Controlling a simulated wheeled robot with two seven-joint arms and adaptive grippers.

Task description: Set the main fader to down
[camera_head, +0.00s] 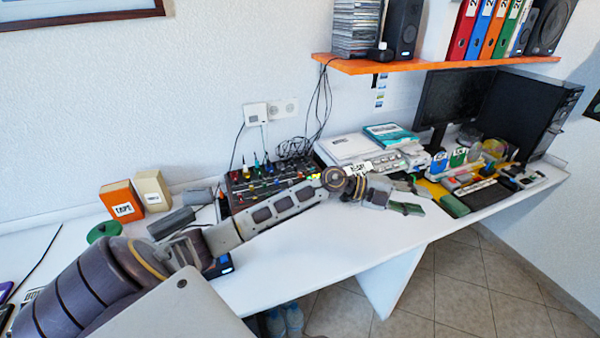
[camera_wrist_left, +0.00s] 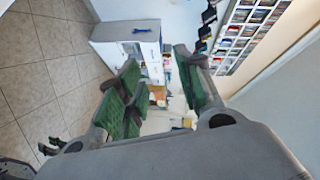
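The mixer (camera_head: 268,180), a dark panel with coloured knobs and cables plugged in at its back, lies on the white desk near the wall. My left forearm crosses in front of it and hides part of its front edge. The main fader is too small to tell apart, so I cannot see its setting. My left gripper (camera_head: 418,197) is to the right of the mixer, above the desk and clear of it. Its green-padded fingers are apart and empty; they also show spread in the left wrist view (camera_wrist_left: 160,92). My right gripper is not in view.
An orange box (camera_head: 121,203) and a beige box (camera_head: 152,190) stand left of the mixer. A white device (camera_head: 347,149), a keyboard (camera_head: 484,197) and a monitor (camera_head: 452,98) are to its right. An orange shelf (camera_head: 440,65) hangs above. The desk's front middle is clear.

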